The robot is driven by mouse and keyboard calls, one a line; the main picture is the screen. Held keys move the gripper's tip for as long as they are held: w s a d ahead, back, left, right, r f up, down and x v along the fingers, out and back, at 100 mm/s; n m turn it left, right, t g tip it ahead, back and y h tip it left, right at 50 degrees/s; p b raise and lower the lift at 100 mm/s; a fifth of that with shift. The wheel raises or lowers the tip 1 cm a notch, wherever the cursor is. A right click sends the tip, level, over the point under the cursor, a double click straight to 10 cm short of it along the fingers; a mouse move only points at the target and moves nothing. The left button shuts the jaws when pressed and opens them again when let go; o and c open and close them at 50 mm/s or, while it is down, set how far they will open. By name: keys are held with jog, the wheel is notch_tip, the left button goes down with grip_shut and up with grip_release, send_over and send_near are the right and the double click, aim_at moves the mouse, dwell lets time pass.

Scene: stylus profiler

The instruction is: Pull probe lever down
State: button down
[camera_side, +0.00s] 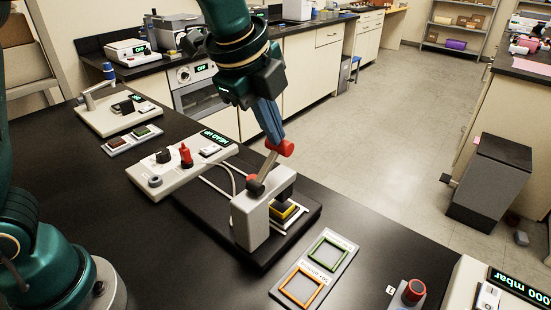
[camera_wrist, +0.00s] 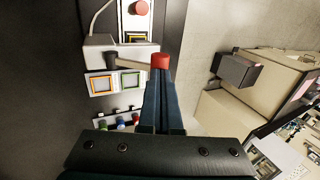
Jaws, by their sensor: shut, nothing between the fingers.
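The probe lever (camera_side: 269,167) is a grey bar with a red knob (camera_side: 287,148). It slants upward from a dark pivot on the white profiler head (camera_side: 249,218). My gripper (camera_side: 273,140) is shut, with its blue fingers pointing down and their tips at the red knob. Whether they touch it I cannot tell. In the wrist view the red knob (camera_wrist: 160,61) shows just beyond the shut fingertips (camera_wrist: 161,75), and the lever (camera_wrist: 128,63) runs left from it to the head. Under the head lies a yellow and dark stack (camera_side: 284,211) on the black base (camera_side: 300,222).
A white control box (camera_side: 182,170) with a red switch has a green display that seems to read HEAD UP. A tray with green and orange frames (camera_side: 313,271) lies in front. A red-button box (camera_side: 410,294) stands at the front right.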

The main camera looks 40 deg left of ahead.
jog(key=shift+w+f+g, duration=0.5)
jog(key=shift+w+g, duration=0.25)
jog(key=shift+g, duration=0.25)
jog(key=shift+w+f, duration=0.75)
jog(key=shift+w, duration=0.1)
jog(key=shift+w+f, duration=0.35)
jog(key=shift+f, duration=0.2)
jog(key=shift+w+f, duration=0.35)
jog(key=shift+f, duration=0.2)
